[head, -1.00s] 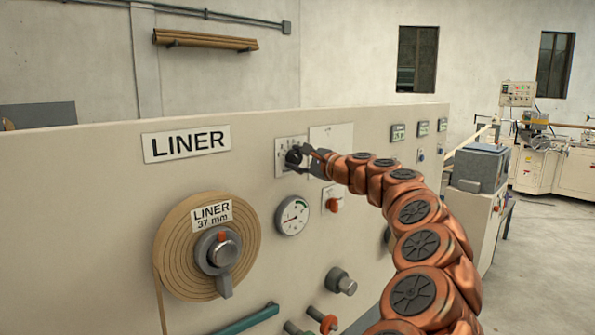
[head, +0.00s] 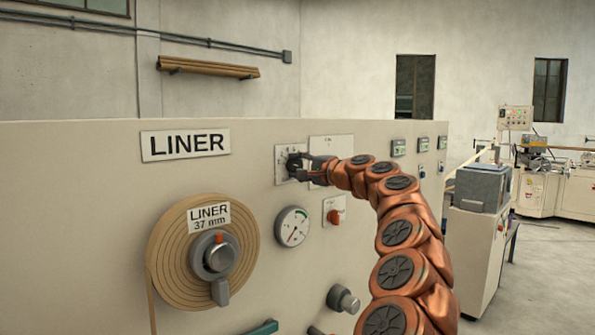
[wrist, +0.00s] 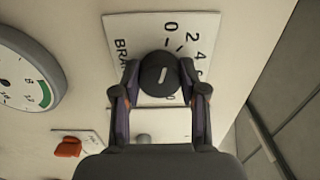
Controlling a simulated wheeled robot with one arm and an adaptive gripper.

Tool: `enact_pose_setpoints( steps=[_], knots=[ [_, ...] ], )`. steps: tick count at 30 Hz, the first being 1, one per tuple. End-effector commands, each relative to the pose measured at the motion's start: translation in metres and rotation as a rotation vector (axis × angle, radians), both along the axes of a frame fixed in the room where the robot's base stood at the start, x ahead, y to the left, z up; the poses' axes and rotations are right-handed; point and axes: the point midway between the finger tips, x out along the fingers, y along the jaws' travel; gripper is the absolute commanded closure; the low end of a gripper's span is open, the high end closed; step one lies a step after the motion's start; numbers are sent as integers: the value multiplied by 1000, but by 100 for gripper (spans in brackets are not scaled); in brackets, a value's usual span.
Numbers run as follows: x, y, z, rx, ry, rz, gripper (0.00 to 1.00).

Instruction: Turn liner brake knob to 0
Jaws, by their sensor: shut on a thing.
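The liner brake knob (wrist: 155,88) is a round black knob on a white plate (wrist: 118,32) marked "BRA…", 0, 2, 4 and further numbers partly hidden. Its short white mark lies nearly in line with the 0 end of the scale, slightly tilted; which end points is unclear. My gripper (wrist: 160,84) is shut on the knob, one finger on each side. In the head view, the knob (head: 293,161) is partly hidden by my gripper (head: 300,165), which reaches in from the right. The plate (head: 283,153) shows behind it.
A dial gauge (head: 292,227) and an orange-red knob (head: 335,217) are below the plate. A LINER roll (head: 175,255) with a grey hub stands out at lower left. A grey knob (head: 343,299) protrudes lower down. A blank white panel (head: 331,144) is right of the plate.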

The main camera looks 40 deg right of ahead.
Motion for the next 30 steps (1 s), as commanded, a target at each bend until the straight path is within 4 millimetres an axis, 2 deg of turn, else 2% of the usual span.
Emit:
enact_pose_setpoints(
  steps=[11,12,18,30],
  knots=[
    [1,1,-1,-6,2,1,93],
    [1,1,-1,-5,2,1,55],
    [0,0,0,-5,1,0,34],
    [-2,-1,0,-3,1,-1,33]
  ],
)
